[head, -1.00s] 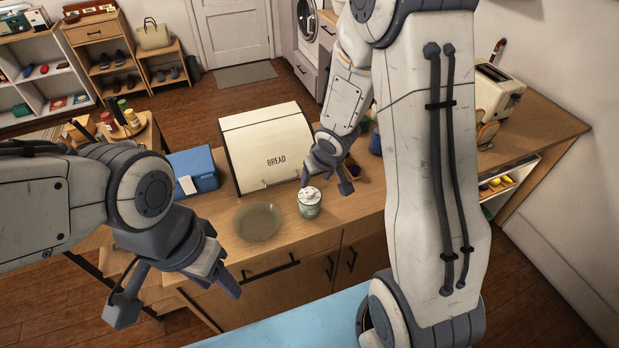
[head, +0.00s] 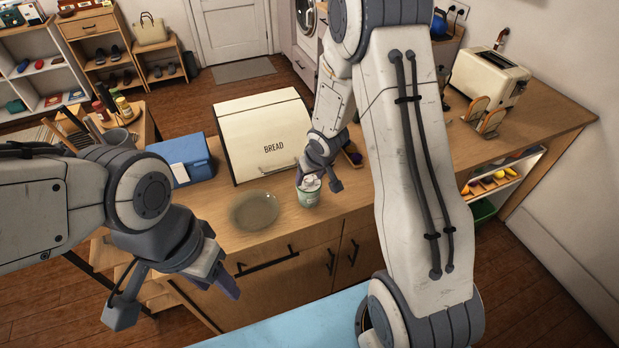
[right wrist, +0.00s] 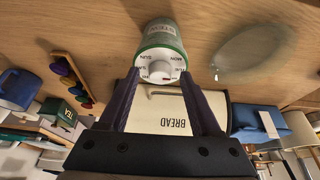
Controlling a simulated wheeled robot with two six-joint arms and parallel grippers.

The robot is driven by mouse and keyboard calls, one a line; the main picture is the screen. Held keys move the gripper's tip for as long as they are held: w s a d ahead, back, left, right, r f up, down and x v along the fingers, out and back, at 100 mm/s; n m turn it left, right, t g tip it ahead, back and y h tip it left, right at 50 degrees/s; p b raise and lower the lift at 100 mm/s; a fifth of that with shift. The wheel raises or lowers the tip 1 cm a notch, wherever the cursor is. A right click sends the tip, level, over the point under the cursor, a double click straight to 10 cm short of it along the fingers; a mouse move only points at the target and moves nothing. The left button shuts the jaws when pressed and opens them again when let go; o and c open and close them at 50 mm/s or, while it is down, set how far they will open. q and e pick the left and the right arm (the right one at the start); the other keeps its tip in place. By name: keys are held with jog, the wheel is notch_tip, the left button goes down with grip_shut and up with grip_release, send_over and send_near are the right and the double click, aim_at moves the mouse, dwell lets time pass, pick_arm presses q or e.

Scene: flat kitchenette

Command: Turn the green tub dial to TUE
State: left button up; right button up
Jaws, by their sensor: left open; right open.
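The green tub (head: 309,197) stands upright on the wooden counter in front of the bread box. Its white dial (right wrist: 160,65) faces the camera in the right wrist view, with small day words around it; SUN and MON can be made out, but I cannot tell the setting. My right gripper (head: 319,184) is open above the tub. In the right wrist view its two dark fingers (right wrist: 160,80) reach to either side of the dial's lower edge; contact is unclear. My left gripper (head: 176,300) is open and empty, low at the left, away from the tub.
The cream bread box (head: 264,135) stands behind the tub. A glassy round plate (head: 254,211) lies just left of it. A blue box (head: 184,160) is further left. A toaster (head: 488,78) stands at the back right.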

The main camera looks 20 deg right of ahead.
jog(key=shift+c, duration=0.3)
grip_shut()
jog(key=shift+r+p, duration=0.2)
jog(key=shift+p, duration=0.35)
jog(key=shift+f+n+p, duration=0.1)
jog(key=shift+n+p, duration=0.2)
jog(key=shift+p, duration=0.1)
jog(key=shift+f, duration=0.1)
jog(key=shift+o, duration=0.3)
grip_release()
